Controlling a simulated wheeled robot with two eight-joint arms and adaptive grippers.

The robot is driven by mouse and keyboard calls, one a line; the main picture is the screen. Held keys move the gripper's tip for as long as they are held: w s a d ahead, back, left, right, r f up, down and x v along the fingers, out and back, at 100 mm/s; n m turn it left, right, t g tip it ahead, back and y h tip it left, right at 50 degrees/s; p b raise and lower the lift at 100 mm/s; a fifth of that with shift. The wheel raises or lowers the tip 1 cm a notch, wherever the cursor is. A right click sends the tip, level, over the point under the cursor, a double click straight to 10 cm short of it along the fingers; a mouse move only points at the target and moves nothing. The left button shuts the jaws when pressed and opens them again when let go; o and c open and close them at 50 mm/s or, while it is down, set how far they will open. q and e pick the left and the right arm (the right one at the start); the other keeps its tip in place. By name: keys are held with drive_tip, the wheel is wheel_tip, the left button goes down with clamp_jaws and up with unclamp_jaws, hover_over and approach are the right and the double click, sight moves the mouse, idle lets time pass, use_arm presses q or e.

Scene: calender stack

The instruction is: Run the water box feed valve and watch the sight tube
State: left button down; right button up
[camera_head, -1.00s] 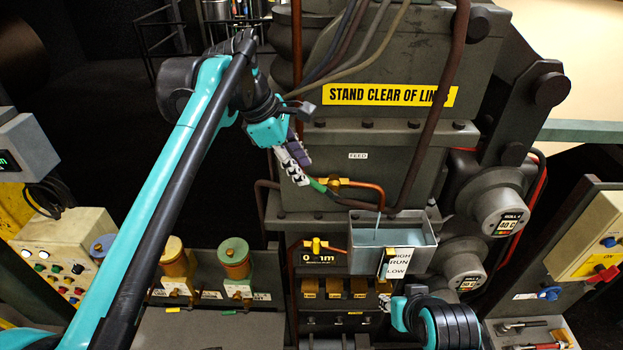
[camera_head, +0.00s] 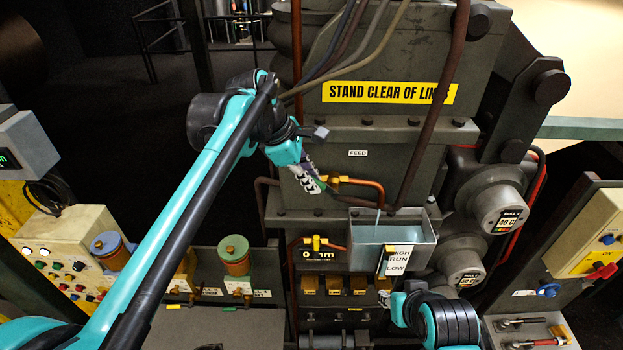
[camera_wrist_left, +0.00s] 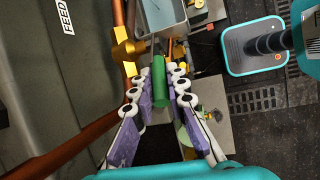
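The feed valve has a brass body (camera_head: 335,180) on a copper pipe under the FEED label. Its green handle (camera_wrist_left: 160,82) shows between the fingers of my left gripper (camera_wrist_left: 162,72) in the left wrist view. The fingers straddle the handle, apart, with a gap on at least the right side. In the head view my left gripper (camera_head: 310,182) mostly hides the handle. A thin stream falls from the pipe into the grey water box (camera_head: 425,243), which holds pale blue water. The sight tube's HIGH, RUN, LOW plate (camera_head: 397,262) is on the box front; its level is too small to read. My right gripper's fingers are unclear.
A 0 mm plate (camera_head: 318,255) and a small brass valve sit left of the box. Button panels (camera_head: 70,240) and pots stand at left. A dark pipe (camera_head: 435,100) runs down in front of the machine.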

sight(324, 183)
use_arm(q)
drive_tip(key=shift+d+r+y+p, duration=0.55)
drive_tip(key=shift+y+p, duration=0.3)
drive_tip(key=shift+y, duration=0.05)
drive_tip(key=shift+d+r+y+p, duration=0.4)
drive_tip(key=shift+d+y+p, duration=0.35)
drive_tip(key=shift+y, duration=0.45)
drive_tip(key=shift+d+r+m+y+p, duration=0.15)
drive_tip(key=shift+d+y, duration=0.3)
drive_tip(key=shift+y, duration=0.4)
drive_tip(key=shift+d+m+y+p, duration=0.15)
drive_tip(key=shift+d+y, duration=0.35)
drive_tip(key=shift+y, duration=0.3)
drive_tip(key=shift+d+r+m+y+p, duration=0.15)
drive_tip(key=shift+d+y, duration=0.3)
drive_tip(key=shift+y, duration=0.4)
drive_tip(key=shift+f, duration=0.1)
drive_tip(key=c, duration=1.5)
unclamp_jaws()
drive_tip(key=shift+d, duration=0.1)
